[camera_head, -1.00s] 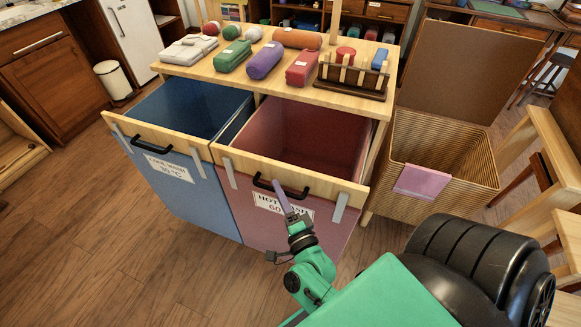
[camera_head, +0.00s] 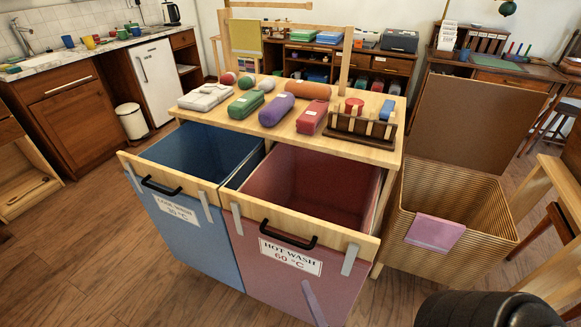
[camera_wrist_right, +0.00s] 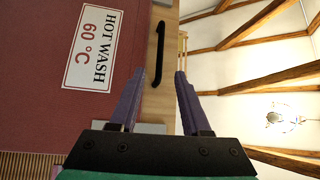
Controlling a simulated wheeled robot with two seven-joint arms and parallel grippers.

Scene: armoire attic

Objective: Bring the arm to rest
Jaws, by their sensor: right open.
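My right gripper (camera_wrist_right: 160,75) is open and empty in the right wrist view, with its two purple fingers apart. In the head view only a purple finger (camera_head: 314,303) shows, low in front of the red hot-wash bin (camera_head: 265,280). The bin's black handle (camera_wrist_right: 158,52) lies beyond the fingertips, and I see no contact with it. The handle also shows in the head view (camera_head: 289,236). My left gripper is in neither view.
The blue cool-wash bin (camera_head: 190,245) stands pulled out beside the red one. Rolled cloths lie on the wooden top (camera_head: 376,154) above. A wicker hamper (camera_head: 480,235) with a pink cloth stands to the right. Floor (camera_head: 90,240) at the left is clear.

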